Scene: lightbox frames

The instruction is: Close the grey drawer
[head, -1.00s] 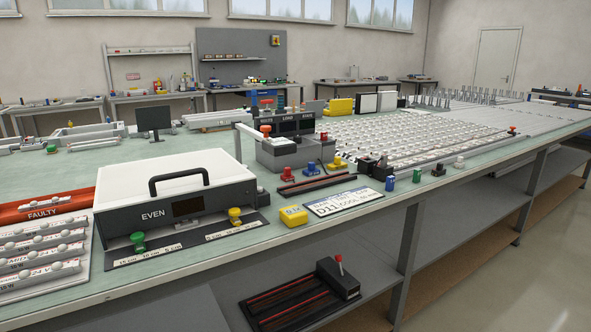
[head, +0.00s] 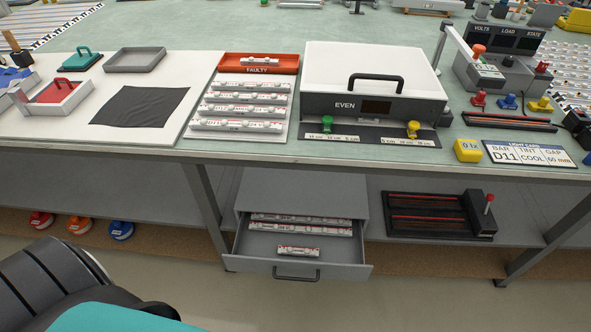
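The grey drawer (head: 345,268) is pulled open from its grey cabinet (head: 300,192) below the workbench. Its dark handle (head: 296,274) is on the front face. Inside lie several white light bars with red marks, two rows at the back and a single bar (head: 297,251) nearer the front. One of my arms, dark with a teal part, shows at the bottom left, left of the drawer and apart from it. Neither gripper's fingers are visible in the head view.
The bench's front edge (head: 240,156) runs above the drawer. A dark unit with red rails (head: 425,213) sits on the lower shelf at right. The floor before the drawer looks clear.

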